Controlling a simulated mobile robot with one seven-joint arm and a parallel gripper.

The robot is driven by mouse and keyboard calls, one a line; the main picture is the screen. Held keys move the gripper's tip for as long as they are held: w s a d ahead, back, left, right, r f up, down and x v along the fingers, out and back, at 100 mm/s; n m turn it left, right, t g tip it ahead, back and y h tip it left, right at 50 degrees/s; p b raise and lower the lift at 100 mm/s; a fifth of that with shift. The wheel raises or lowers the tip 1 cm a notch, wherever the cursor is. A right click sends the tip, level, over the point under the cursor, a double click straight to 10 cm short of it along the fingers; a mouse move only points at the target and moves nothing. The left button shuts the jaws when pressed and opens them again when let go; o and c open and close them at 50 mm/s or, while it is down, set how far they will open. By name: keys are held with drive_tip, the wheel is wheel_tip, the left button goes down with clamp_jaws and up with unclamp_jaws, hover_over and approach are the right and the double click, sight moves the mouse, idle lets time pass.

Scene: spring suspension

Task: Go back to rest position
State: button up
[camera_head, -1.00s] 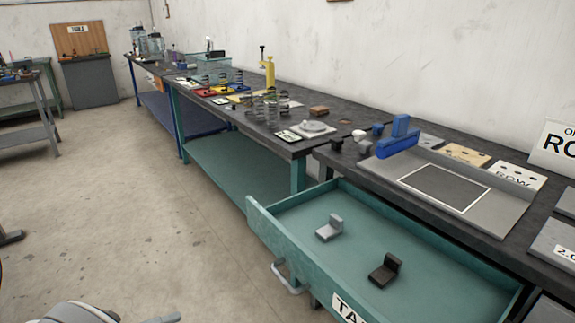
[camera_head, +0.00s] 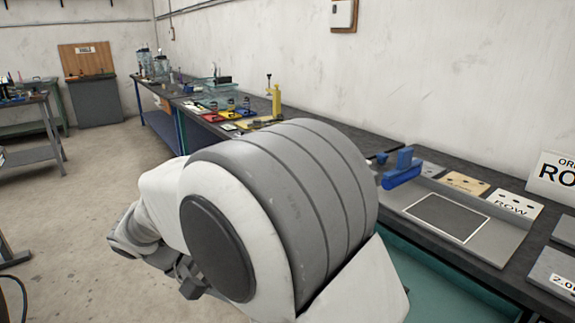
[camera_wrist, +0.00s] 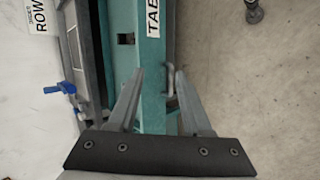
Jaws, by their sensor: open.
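My gripper (camera_wrist: 161,78) is open and empty in the wrist view, its two fingers apart. Between and beyond the fingers, the wrist view shows the teal drawer (camera_wrist: 125,75) with its "TAB" label and metal handle (camera_wrist: 170,82). A dark block (camera_wrist: 125,39) lies in that drawer. In the head view my arm fills the middle and hides most of the drawer; only a teal strip of its inside (camera_head: 440,285) shows at the lower right. My gripper's fingers are not clearly seen in the head view.
The dark workbench (camera_head: 470,180) along the wall carries a blue tool (camera_head: 402,170), a grey plate (camera_head: 445,217) and a "ROW" card (camera_head: 513,203). A yellow device (camera_head: 276,98) stands farther back. The concrete floor (camera_head: 80,210) on the left is largely clear.

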drive_tip(key=s+d+r+m+t+y+p, duration=0.1)
drive_tip(key=s+d+r+y+p, duration=0.3)
drive_tip(key=d+r, duration=0.6)
drive_tip(key=s+d+r+m+t+y+p, duration=0.2)
drive_tip(key=s+d+r+y+p, duration=0.3)
drive_tip(key=d+r, duration=0.5)
drive_tip(key=s+r+m+p, duration=0.1)
drive_tip(key=s+p, duration=0.1)
drive_tip(key=s, duration=0.1)
drive_tip(key=shift+s+d+m+t+p, duration=0.3)
drive_tip(key=shift+d+p, duration=0.1)
